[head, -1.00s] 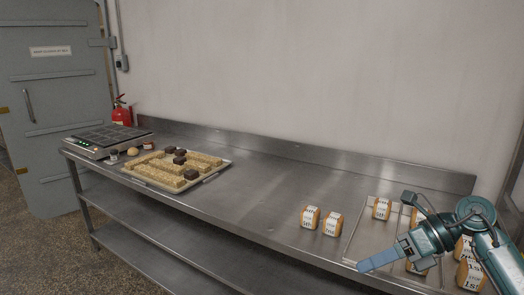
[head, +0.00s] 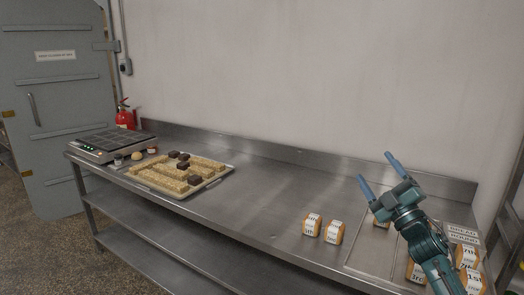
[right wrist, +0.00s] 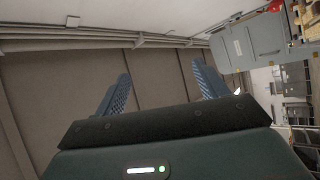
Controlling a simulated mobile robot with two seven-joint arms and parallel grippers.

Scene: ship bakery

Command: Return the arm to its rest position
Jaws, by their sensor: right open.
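My right gripper (head: 375,172) is raised above the right end of the steel table (head: 270,205), with its two blue fingers spread apart and nothing between them. In the right wrist view the fingers (right wrist: 160,90) also stand apart and empty, facing wall and ceiling. The gripper hides part of a tray (head: 362,258) with packaged loaves (head: 469,256) at the table's right end. My left gripper is not in view.
Two loaves (head: 312,225) (head: 334,232) stand left of that tray. A baking tray (head: 226,168) with pale bars and dark pieces lies further left, beside a flat appliance (head: 88,146). A fire extinguisher (head: 125,117) is behind. The table's middle is clear.

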